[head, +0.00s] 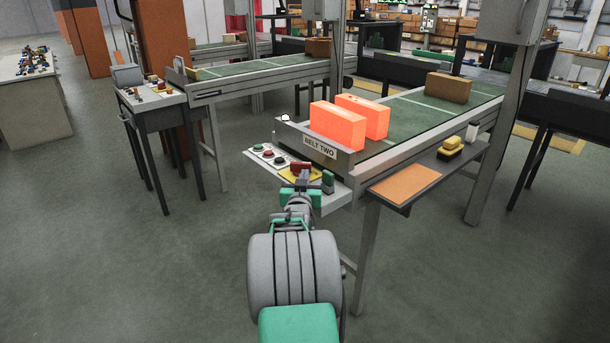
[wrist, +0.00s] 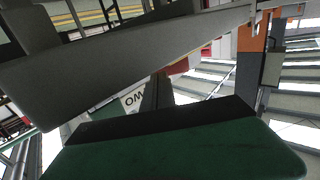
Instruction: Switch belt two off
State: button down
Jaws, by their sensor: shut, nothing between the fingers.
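Belt two (head: 410,122) carries a "BELT TWO" plate (head: 320,147) on its near end; part of the lettering also shows in the wrist view (wrist: 133,99). Below the plate is a light control panel (head: 268,161) with several round buttons. A red switch handle (head: 300,168) stands on a yellow plate (head: 286,174) at the panel's right part. My gripper (head: 301,184) is shut and empty, at the near side of the red handle. Its tips partly overlap the yellow plate, and I cannot tell whether they touch the handle. A dark green gripper part fills the lower wrist view.
Two glowing orange boxes (head: 337,125) stand on the belt's near end, with a brown box (head: 449,88) farther back. An orange-topped side shelf (head: 404,184) and a yellow item (head: 450,148) are at the right. Another belt (head: 250,67) stands behind left.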

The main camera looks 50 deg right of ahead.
jog(key=shift+x, duration=1.2)
jog(key=b, duration=0.2)
jog(key=shift+s+d+f+b, duration=0.25)
jog(key=shift+d+b, duration=0.1)
jog(key=shift+b, duration=0.05)
jog(key=shift+s+d+r, duration=0.1)
jog(key=shift+d+r, duration=0.05)
jog(key=shift+r, duration=0.1)
jog(key=s+a, duration=0.9)
jog(key=s, duration=0.1)
jog(key=shift+s+a+p, duration=0.2)
jog(key=shift+p, duration=0.2)
